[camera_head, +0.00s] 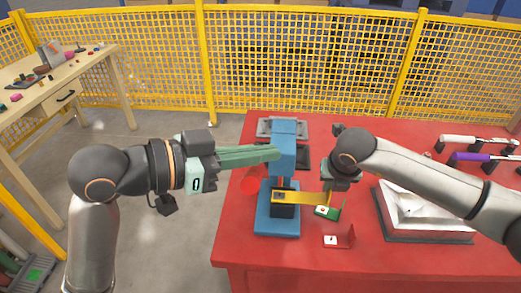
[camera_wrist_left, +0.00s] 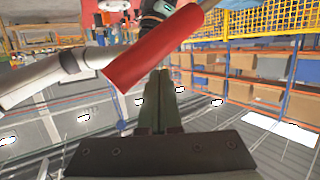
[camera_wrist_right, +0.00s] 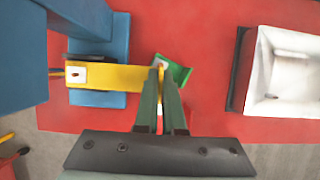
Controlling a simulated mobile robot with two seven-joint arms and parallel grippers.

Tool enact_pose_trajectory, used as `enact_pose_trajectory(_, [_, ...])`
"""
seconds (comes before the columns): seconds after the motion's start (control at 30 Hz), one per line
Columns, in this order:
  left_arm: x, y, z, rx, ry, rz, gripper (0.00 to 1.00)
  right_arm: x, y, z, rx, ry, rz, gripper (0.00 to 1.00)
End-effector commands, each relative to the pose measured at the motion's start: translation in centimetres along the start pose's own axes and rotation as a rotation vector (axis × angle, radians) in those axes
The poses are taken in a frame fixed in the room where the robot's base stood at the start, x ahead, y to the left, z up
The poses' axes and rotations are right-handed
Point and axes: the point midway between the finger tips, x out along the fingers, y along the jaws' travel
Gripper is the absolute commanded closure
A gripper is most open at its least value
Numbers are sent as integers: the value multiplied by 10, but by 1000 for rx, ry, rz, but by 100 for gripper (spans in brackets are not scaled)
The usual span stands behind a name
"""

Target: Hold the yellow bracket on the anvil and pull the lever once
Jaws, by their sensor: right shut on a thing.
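The blue press (camera_head: 286,140) stands on the red table, with its anvil (camera_head: 282,211) at the front. The yellow bracket (camera_head: 310,198) lies flat across the anvil; it also shows in the right wrist view (camera_wrist_right: 115,77). My right gripper (camera_wrist_right: 160,68) is shut on the bracket's right end, beside the press. My left gripper (camera_head: 276,153) is shut and empty beside the press head, its fingers together. The lever's red handle (camera_wrist_left: 150,52) crosses just beyond these fingertips in the left wrist view; I cannot tell whether they touch.
A green bracket (camera_head: 330,212) lies right of the anvil, close to my right gripper. A red bracket (camera_head: 341,240) lies in front. A white tray (camera_head: 425,213) and clamps with white and purple handles (camera_head: 480,157) stand at right. Yellow fencing (camera_head: 300,60) runs behind.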

Motion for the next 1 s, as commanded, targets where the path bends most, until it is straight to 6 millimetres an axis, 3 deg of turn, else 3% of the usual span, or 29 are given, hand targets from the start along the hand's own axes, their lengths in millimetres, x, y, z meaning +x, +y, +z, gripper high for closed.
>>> enact_pose_trajectory(0.8, [2, 0, 10, 0, 0, 0, 100, 3, 0, 2, 0, -2, 2, 100])
enact_pose_trajectory(1.0, [6, 0, 22, -3, -5, -1, 100, 3, 0, 2, 0, -2, 1, 100])
